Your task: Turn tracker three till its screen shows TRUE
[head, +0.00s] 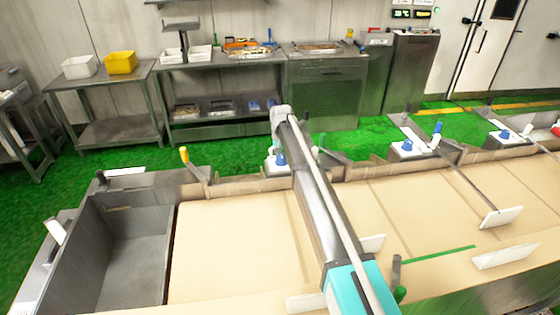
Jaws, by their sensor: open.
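No label or screen reading TRUE or tracker three can be made out. White units with blue knobs stand along the far edge of the counter: one at the middle right (408,147), one farther right (505,135), and one behind my arm (281,159), partly covered. Which of them is tracker three, I cannot tell. My arm reaches from the bottom middle up and away over the counter, its far end bending down near the partly covered unit. My gripper cannot be made out; the arm hides that area.
The beige counter (240,250) fills the foreground, with an empty metal basin (135,255) at left and white plates (500,217) on rods. A yellow handle (184,155) stands at its far edge. Green floor (110,180) is open behind; metal benches (105,80) line the wall.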

